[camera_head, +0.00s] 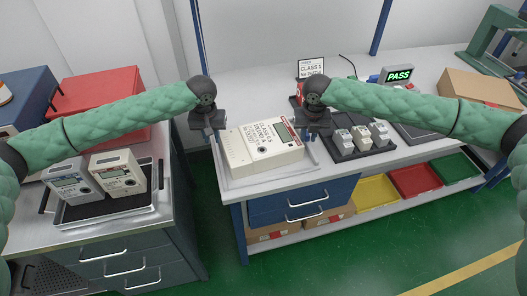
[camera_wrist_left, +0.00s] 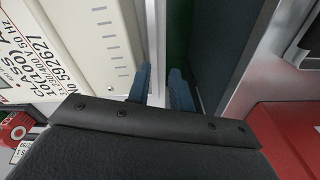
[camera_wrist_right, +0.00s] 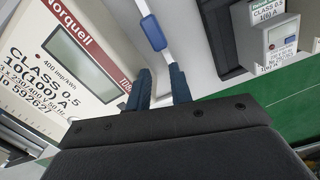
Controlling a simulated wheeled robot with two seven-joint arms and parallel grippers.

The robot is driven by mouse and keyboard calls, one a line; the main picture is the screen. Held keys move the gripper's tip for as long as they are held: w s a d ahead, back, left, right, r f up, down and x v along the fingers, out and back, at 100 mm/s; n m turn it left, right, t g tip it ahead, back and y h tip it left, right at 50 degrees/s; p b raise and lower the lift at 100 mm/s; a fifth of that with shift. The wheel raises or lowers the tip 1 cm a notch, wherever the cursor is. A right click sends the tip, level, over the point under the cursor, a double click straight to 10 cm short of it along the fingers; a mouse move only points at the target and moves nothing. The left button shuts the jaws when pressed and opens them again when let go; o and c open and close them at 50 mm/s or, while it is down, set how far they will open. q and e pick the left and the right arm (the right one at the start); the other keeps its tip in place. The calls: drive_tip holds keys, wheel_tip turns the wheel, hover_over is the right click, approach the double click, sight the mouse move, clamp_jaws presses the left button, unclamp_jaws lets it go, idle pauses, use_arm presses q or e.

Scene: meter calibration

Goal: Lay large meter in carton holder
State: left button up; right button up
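The large meter (camera_head: 262,148) is a cream box with a display and "CLASS 0.5" print. It lies face up in a pale shallow tray (camera_head: 240,183) at the bench's left front. My left gripper (camera_head: 214,136) is at the tray's left end, its fingers a little apart, with the meter beside them in the left wrist view (camera_wrist_left: 90,45). My right gripper (camera_head: 318,132) is at the right end, fingers apart, with a pale bar with a blue grip (camera_wrist_right: 153,33) running towards their gap. I cannot tell whether either touches anything. A brown carton (camera_head: 480,88) stands at the back right.
Several small meters (camera_head: 360,138) sit on a dark tray right of the large meter. Two other meters (camera_head: 118,172) stand in a tray on the left cart.

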use_arm(q)
wheel_tip(320, 180, up, 12)
drive_tip(key=shift+s, duration=0.4)
use_arm(e)
wheel_tip(320, 180, up, 12)
drive_tip(key=shift+s, duration=0.4)
idle(0.4)
use_arm(q)
drive_tip(key=shift+f, duration=0.1)
use_arm(e)
drive_tip(key=shift+f, duration=0.1)
